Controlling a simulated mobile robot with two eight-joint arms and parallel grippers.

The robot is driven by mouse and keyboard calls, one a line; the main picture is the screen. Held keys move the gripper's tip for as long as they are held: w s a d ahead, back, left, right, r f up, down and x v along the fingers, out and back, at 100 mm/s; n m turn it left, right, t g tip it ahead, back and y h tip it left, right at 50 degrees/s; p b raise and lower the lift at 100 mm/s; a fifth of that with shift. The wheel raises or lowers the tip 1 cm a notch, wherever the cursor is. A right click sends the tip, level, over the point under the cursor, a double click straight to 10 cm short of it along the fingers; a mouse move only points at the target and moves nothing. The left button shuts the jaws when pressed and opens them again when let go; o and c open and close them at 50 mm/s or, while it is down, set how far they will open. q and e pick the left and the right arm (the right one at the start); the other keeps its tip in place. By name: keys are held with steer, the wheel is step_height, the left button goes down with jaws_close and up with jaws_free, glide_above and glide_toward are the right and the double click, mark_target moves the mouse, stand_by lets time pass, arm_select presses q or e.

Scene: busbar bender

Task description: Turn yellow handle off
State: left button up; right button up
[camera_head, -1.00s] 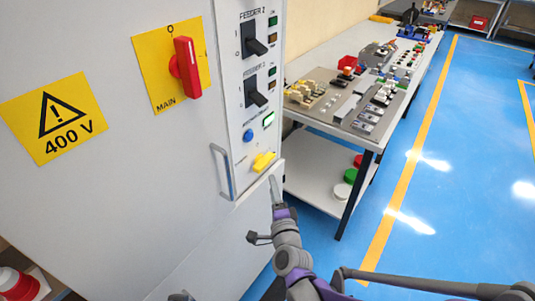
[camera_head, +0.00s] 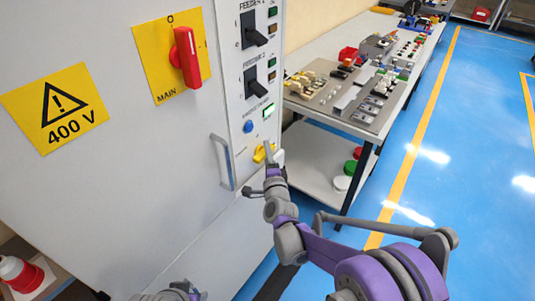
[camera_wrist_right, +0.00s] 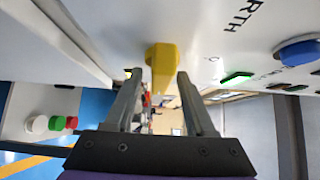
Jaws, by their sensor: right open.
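The yellow handle (camera_head: 259,154) is low on the control panel of the grey cabinet, below a blue button. In the head view my right gripper (camera_head: 273,155) is at it and partly covers it. In the right wrist view the handle (camera_wrist_right: 163,58) stands out from the panel, just ahead of and between the two fingertips of my open right gripper (camera_wrist_right: 160,78). I see a gap on either side, so the fingers are not closed on it. At the bottom edge of the head view a small part of my left arm shows; its fingers cannot be made out.
A metal door handle (camera_head: 222,162) stands out left of the panel. A red main switch (camera_head: 186,57), the blue button (camera_head: 248,127) and a lit green indicator (camera_head: 268,111) are above. A workbench (camera_head: 325,113) with parts is to the right. Blue floor beyond is clear.

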jaws_close()
